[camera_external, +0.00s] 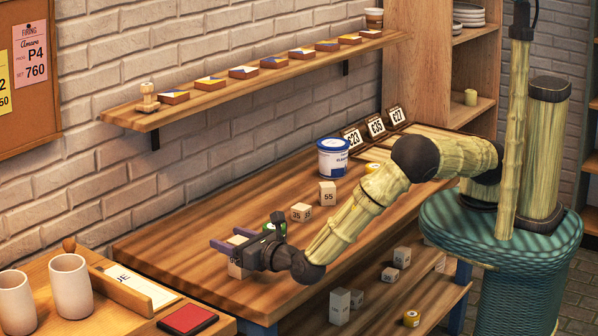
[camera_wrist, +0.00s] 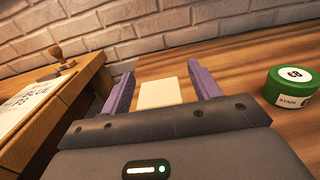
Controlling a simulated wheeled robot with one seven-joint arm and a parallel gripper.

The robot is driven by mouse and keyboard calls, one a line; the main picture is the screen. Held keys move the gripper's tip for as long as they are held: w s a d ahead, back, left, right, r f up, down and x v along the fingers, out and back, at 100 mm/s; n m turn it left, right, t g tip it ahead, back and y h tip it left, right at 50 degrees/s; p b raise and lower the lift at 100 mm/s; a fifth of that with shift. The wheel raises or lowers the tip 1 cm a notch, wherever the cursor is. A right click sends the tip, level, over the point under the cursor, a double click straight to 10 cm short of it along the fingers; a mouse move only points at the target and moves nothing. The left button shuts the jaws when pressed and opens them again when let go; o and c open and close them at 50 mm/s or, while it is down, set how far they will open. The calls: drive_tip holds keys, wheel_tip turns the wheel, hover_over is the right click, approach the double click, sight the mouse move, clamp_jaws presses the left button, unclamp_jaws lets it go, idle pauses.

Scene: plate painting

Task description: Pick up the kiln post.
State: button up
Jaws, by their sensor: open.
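A cream block (camera_external: 235,270), which looks like a kiln post, stands on the workbench near its front left end. Its printed number is mostly hidden by my gripper. My gripper (camera_external: 231,240) is low over the bench with its purple fingers open on either side of the block. In the wrist view the pale top of the block (camera_wrist: 160,94) lies between the fingertips (camera_wrist: 161,76), with a small gap visible on each side. More cream blocks stand farther along the bench, one marked 55 (camera_external: 327,194) and a pair marked 35 (camera_external: 301,213).
A green stain jar (camera_wrist: 291,86) stands close to the right of my gripper, and partly shows behind it (camera_external: 281,228). A white and blue tub (camera_external: 333,158) and number cards (camera_external: 376,127) are farther back. A side table (camera_external: 60,312) with cups adjoins at left.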

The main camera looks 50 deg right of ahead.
drive_tip(key=c, duration=1.2)
drive_tip(key=shift+c, duration=0.2)
drive_tip(key=shift+r, duration=0.15)
wheel_tip(320, 180, up, 10)
drive_tip(key=shift+f, duration=0.1)
